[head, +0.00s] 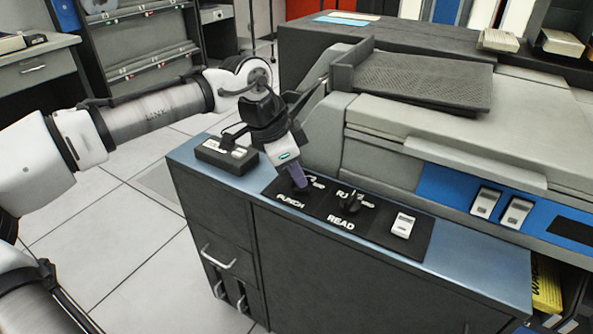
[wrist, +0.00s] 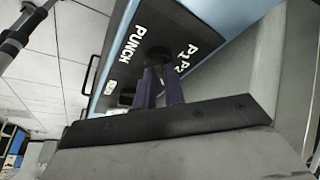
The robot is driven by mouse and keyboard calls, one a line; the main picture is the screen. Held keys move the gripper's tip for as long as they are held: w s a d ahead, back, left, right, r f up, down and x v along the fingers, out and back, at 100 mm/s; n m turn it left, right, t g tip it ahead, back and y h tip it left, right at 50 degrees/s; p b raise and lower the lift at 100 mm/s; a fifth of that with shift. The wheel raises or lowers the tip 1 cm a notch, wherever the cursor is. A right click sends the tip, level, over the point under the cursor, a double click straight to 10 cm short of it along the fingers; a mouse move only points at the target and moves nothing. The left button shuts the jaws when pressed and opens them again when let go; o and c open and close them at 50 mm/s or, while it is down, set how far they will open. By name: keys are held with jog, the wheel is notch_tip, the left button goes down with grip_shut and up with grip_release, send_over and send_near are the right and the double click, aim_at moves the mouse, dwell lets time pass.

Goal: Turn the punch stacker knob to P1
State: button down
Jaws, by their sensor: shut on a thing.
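The punch stacker knob (wrist: 158,56) is a dark round knob on the black panel labelled PUNCH, with P1 and P2 marks beside it in the wrist view. My gripper (head: 300,184) reaches down onto it from above in the head view, and hides most of the knob there. In the wrist view the two purple fingers of my gripper (wrist: 160,78) are shut on the knob, one on each side. Which mark the knob points to cannot be told. The PUNCH label (head: 290,201) lies in front of the fingers.
A second knob (head: 352,203), labelled READ, stands just right of my gripper. Further right is a white switch (head: 403,224). A small black box with buttons (head: 227,152) sits at the left on the blue counter (head: 470,273). The grey machine cover (head: 400,125) rises behind the panel.

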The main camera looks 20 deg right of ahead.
jog(key=shift+r, duration=0.1)
jog(key=n+p, duration=0.1)
jog(key=n, duration=0.1)
jog(key=n+t+p, duration=0.1)
jog(key=shift+s+n+t, duration=0.2)
jog(key=shift+n+t, duration=0.1)
jog(key=shift+n, duration=0.1)
jog(key=n+t+p, duration=0.1)
jog(key=n, duration=0.1)
jog(key=n+y+p, duration=0.1)
jog(key=n, duration=0.2)
jog(key=shift+s+d+t+p, duration=0.1)
jog(key=shift+s+t+p, duration=0.05)
jog(key=shift+t+p, duration=0.2)
jog(key=n+y+p, duration=0.1)
jog(key=n, duration=0.2)
jog(key=n+t+p, duration=0.1)
jog(key=n, duration=0.1)
jog(key=shift+s+d+n+y+p, duration=0.2)
jog(key=shift+n+y+p, duration=0.1)
jog(key=shift+n+y, duration=0.1)
jog(key=shift+n+t+y+p, duration=0.35)
jog(key=shift+n+y+p, duration=0.25)
jog(key=shift+n+p, duration=0.65)
jog(key=shift+n, duration=0.45)
jog(key=c, duration=1.5)
grip_release()
